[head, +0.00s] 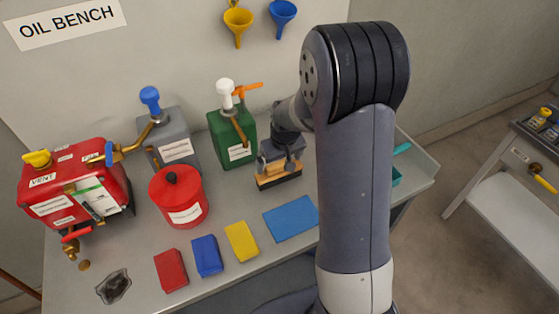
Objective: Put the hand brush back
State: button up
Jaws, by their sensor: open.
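My gripper (281,158) points down over the bench, just right of the green canister. A wooden block with a dark lower edge (279,181), which looks like the hand brush, is directly beneath and between the jaws. The jaws are open; I cannot tell whether they touch it. A teal thing with a handle (402,149) shows at the bench's right end, mostly hidden behind my arm; I cannot tell what it is.
A flat blue mat (291,218) lies in front of the wooden block. A red canister (177,196), green canister (232,138), grey canister (174,135) and red tank (70,185) stand left.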

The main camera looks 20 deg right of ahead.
jog(key=v, duration=1.1)
jog(key=shift+r+b, duration=0.3)
